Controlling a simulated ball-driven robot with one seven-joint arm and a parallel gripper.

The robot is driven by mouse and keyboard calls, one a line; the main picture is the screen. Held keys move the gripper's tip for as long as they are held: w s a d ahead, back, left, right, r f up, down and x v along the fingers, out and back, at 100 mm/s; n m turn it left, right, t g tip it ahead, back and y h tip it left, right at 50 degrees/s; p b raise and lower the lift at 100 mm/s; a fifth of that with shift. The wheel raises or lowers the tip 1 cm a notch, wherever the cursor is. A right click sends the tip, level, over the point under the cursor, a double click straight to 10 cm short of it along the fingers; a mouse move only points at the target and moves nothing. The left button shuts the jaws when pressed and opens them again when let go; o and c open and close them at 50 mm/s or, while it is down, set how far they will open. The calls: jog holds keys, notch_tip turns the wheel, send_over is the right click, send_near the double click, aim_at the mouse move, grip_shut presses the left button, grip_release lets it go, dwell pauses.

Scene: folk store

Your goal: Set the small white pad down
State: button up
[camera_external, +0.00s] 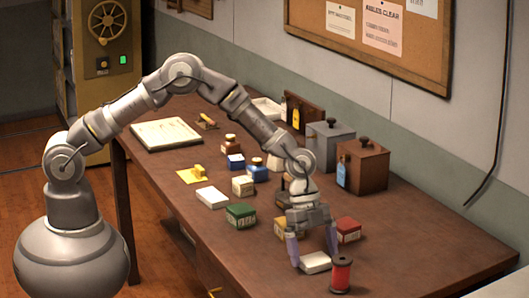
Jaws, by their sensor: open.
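A small white pad (316,263) lies flat on the wooden table near its front edge. My gripper (313,257) points down over it, with one finger at the pad's left end and the other by its right end. The fingers are apart. I cannot tell whether either finger touches the pad. Another white block (212,197) lies farther left on the table, away from my gripper.
A red spool (341,274) stands close to the pad's right side. A wooden box (362,166) is at the back. The table's right end (440,255) is clear.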

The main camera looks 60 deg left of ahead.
jog(key=p+v, duration=0.2)
jog(key=v, duration=0.9)
jog(key=shift+p, duration=0.4)
jog(key=shift+a+r, duration=0.15)
jog(key=w+a+r+n+t, duration=0.25)
jog(key=a+r, duration=0.25)
jog(key=r, duration=0.5)
jog(key=w+a+r+n+t+y, duration=0.1)
jog(key=a+r+n+t, duration=0.3)
jog(key=r, duration=0.6)
jog(key=w+a+r+n+t, duration=0.2)
jog(key=a+r, duration=0.4)
jog(key=r, duration=0.5)
jog(key=s+a+r+n+t+y, duration=0.1)
jog(key=s+a+r+n+t, duration=0.1)
jog(key=s+a+r, duration=0.3)
jog(key=s+a+r+n+t+y, duration=0.1)
jog(key=s+a+r+n, duration=0.3)
jog(key=r, duration=0.9)
jog(key=s+a+r+n+t+y, duration=0.1)
jog(key=s+a+r+n+t, duration=0.2)
jog(key=s+a+r, duration=0.3)
notch_tip(320, 180, up, 4)
jog(key=shift+s+f+t, duration=0.2)
jog(key=shift+s+t, duration=0.1)
jog(key=shift+t, duration=0.15)
jog(key=shift+a+n, duration=0.1)
jog(key=shift+n, duration=0.15)
